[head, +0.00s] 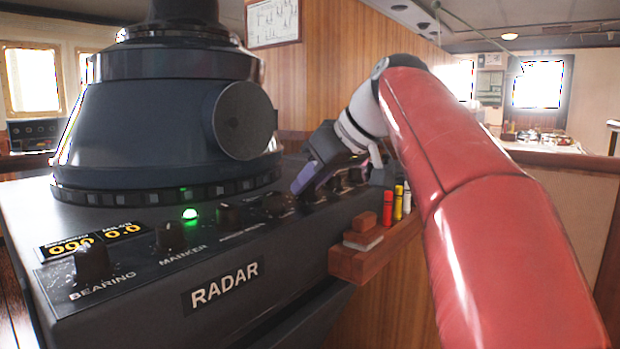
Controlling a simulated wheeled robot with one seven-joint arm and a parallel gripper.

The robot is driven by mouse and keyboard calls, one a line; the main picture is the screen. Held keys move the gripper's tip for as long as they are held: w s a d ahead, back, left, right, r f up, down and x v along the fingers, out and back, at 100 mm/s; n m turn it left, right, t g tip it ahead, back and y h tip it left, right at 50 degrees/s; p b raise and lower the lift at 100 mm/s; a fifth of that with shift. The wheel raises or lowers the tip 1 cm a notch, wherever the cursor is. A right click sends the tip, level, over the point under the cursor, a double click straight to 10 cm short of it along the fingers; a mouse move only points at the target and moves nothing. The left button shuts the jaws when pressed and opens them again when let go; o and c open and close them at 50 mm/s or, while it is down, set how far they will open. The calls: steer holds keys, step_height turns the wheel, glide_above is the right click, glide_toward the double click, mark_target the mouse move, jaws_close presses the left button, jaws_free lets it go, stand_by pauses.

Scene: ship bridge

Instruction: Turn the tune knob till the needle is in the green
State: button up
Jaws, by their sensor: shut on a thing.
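My gripper (311,187) is at the far part of the radar console's sloped control panel (130,270), low over the row of dark knobs. It is shut on a knob there, which its fingers mostly hide. The label of that knob cannot be read, so I cannot tell from the lettering that it is the tune knob. No needle or green band can be made out in the head view.
Nearer knobs are the bearing knob (93,262), the marker knob (171,236) and others beside a lit green lamp (190,213). The radar hood (165,120) rises behind. A wooden ledge (375,258) with coloured markers (398,201) juts out below my gripper.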

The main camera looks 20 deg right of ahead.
steer(key=shift+n, duration=0.4)
steer(key=o, duration=1)
steer(key=shift+s+d+r, duration=0.1)
steer(key=p+v, duration=0.1)
steer(key=v, duration=0.6)
steer(key=shift+d+r+p, duration=0.2)
steer(key=shift+d+p, duration=0.05)
steer(key=shift+p, duration=0.05)
